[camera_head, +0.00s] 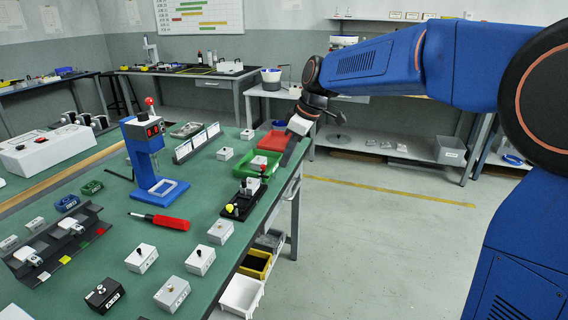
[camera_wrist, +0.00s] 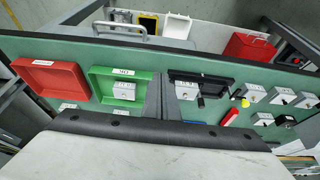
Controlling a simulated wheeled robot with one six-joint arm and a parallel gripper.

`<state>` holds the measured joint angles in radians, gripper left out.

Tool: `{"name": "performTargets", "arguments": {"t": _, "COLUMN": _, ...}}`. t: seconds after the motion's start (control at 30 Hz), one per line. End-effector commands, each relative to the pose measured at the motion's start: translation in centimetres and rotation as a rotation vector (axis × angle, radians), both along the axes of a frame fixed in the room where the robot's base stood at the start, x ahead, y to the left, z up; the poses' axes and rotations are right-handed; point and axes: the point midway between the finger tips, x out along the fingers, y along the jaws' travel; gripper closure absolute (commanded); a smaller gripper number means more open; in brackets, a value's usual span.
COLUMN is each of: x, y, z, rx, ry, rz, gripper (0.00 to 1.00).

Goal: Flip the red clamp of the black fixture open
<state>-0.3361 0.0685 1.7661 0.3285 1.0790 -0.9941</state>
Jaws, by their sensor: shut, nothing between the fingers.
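The black fixture (camera_head: 236,212) lies on the green bench near its right edge, with a white block (camera_head: 250,186) on it and a yellow ball beside it. A small red tip (camera_head: 263,168) shows at its far end, probably the red clamp; its position is hard to tell. In the wrist view the fixture (camera_wrist: 208,77) is right of the fingers, with the yellow ball (camera_wrist: 245,102) at its right end; I cannot make out the red clamp there. My gripper (camera_head: 287,158) is shut and empty, pointing down above the bench's right edge, beyond the fixture and apart from it.
A green tray (camera_head: 277,157) and a red tray (camera_head: 282,136) stand close to my gripper. A blue stand (camera_head: 165,192), a red-handled screwdriver (camera_head: 170,222) and several small grey boxes occupy the bench. The floor on the right is open.

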Motion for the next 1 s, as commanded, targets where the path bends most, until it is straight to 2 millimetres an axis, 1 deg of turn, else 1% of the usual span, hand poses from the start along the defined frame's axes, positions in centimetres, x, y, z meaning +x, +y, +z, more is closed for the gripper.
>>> {"name": "performTargets", "arguments": {"t": 0.03, "x": 0.0, "y": -0.3, "z": 0.7, "rx": 0.001, "ry": -0.002, "rz": -0.001, "gripper": 1.0}}
{"name": "performTargets", "arguments": {"t": 0.3, "x": -0.1, "y": -1.9, "z": 4.7, "rx": 0.001, "ry": -0.003, "rz": -0.001, "gripper": 1.0}}
{"name": "performTargets", "arguments": {"t": 0.5, "x": -0.2, "y": -2.6, "z": 6.6, "rx": 0.0, "ry": -0.002, "rz": 0.0, "gripper": 1.0}}
{"name": "performTargets", "arguments": {"t": 0.63, "x": -0.2, "y": -2.8, "z": 7.0, "rx": 0.0, "ry": -0.001, "rz": 0.0, "gripper": 1.0}}
{"name": "performTargets", "arguments": {"t": 1.0, "x": -0.4, "y": -3.0, "z": 7.1, "rx": 0.0, "ry": -0.001, "rz": -0.006, "gripper": 1.0}}
